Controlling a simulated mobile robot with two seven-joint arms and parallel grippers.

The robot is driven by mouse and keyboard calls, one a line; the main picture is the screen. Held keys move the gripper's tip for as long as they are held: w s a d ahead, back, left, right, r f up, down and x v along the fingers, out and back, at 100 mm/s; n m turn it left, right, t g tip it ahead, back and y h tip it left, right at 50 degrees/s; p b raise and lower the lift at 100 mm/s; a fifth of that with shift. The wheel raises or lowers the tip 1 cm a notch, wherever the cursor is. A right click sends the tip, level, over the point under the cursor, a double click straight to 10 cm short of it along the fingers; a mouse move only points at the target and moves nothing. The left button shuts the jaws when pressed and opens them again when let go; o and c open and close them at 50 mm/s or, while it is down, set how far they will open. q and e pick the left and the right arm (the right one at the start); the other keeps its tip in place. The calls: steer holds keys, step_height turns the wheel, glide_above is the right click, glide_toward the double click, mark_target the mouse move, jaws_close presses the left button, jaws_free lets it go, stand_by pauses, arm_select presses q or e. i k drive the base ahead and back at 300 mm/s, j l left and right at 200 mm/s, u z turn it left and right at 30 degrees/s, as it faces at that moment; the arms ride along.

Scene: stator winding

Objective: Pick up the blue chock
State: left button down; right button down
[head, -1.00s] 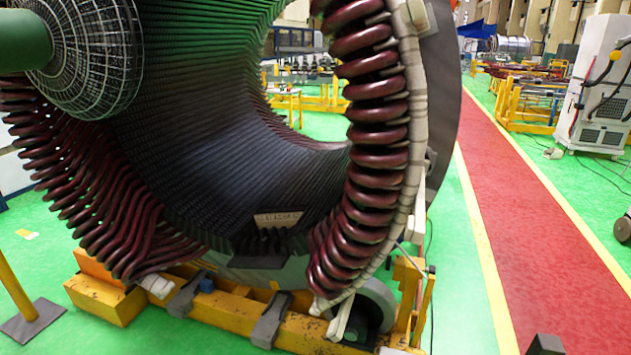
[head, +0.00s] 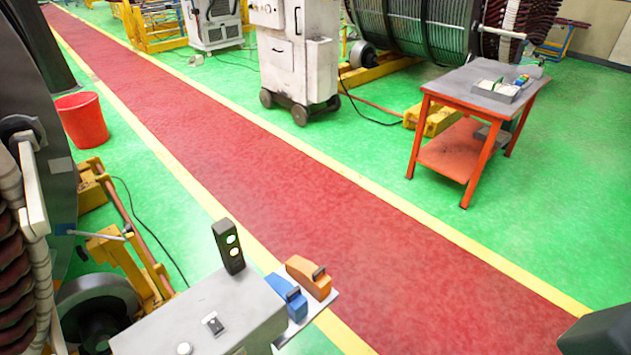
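The blue chock (head: 287,297) lies on a small pale plate (head: 322,306) at the bottom middle of the head view. An orange chock (head: 309,277) lies beside it, to its upper right. Each has a dark piece on top. The plate sits at the right side of a grey box-like body with a black post that has two lights; this may be part of my own base. No gripper fingers show. A dark shape at the bottom right corner may be part of my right arm.
A red-orange table (head: 462,97) with a tray of small parts stands at the upper right. A white wheeled cabinet (head: 298,65) stands at the top middle, a red bucket (head: 82,119) at the left. A red walkway (head: 290,180) crosses the green floor and is clear.

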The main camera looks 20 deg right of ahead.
mark_target(297, 302)
steer(key=z, duration=0.2)
steer(key=i+l+u, duration=0.45)
steer(key=l, duration=0.3)
steer(key=i+l+u, duration=0.45)
steer(key=l, duration=0.45)
steer(key=i+l+u, duration=0.25)
steer(key=l, duration=0.25)
steer(key=l+u, duration=0.25)
steer(key=l, duration=0.25)
steer(key=i+l+u, duration=0.2)
steer(key=l, duration=0.35)
steer(key=l+u, duration=0.25)
steer(key=l, duration=0.25)
steer(key=k, duration=0.05)
